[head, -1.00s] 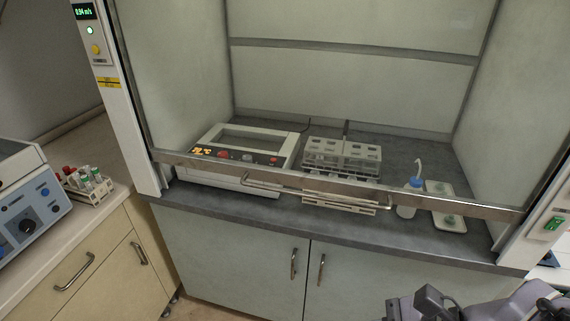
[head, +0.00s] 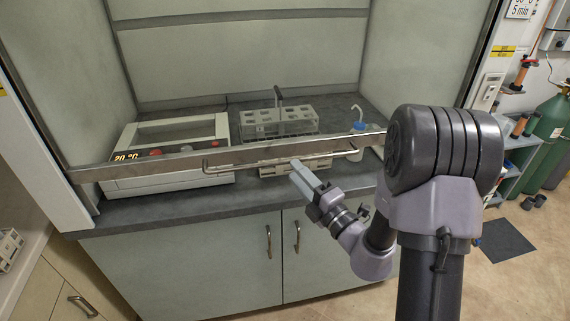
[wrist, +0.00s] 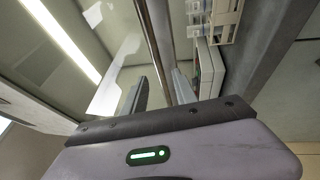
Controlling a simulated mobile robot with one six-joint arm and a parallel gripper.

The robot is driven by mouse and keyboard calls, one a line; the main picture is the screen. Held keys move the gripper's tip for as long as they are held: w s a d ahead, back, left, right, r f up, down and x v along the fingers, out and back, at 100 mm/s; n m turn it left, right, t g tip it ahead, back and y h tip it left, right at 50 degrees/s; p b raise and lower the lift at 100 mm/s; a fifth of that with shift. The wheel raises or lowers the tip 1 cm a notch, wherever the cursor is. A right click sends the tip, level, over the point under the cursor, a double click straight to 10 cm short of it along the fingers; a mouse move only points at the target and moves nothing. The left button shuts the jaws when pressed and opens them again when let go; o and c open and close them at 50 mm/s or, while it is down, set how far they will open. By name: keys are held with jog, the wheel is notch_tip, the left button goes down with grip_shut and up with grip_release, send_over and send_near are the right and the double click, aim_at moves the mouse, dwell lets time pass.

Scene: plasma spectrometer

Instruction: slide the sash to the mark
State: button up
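The sash is a clear pane with a metal bottom rail (head: 130,171), low across the hood opening, a gap above the worktop. Its bar handle (head: 240,168) runs along the rail's front. My gripper (head: 297,165) is at the handle, right of its middle, reaching in from the lower right. In the wrist view my gripper (wrist: 160,76) has its two fingers apart, with the handle bar (wrist: 150,38) running between them in the picture; I see no finger closed on it. A yellow label (head: 503,51) is on the right post; I cannot tell if it is the mark.
Behind the sash, a hotplate-like instrument (head: 178,130), a tube rack (head: 262,124) and a wash bottle (head: 358,124) stand on the grey worktop (head: 180,208). Cabinet doors (head: 190,255) with handles are below. A green gas cylinder (head: 551,125) and a shelf cart are at right.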

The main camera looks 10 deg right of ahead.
aim_at(286, 160)
jog(key=x, duration=0.5)
jog(key=shift+w+a, duration=0.1)
jog(key=shift+w, duration=0.1)
grip_shut()
dwell(1.1)
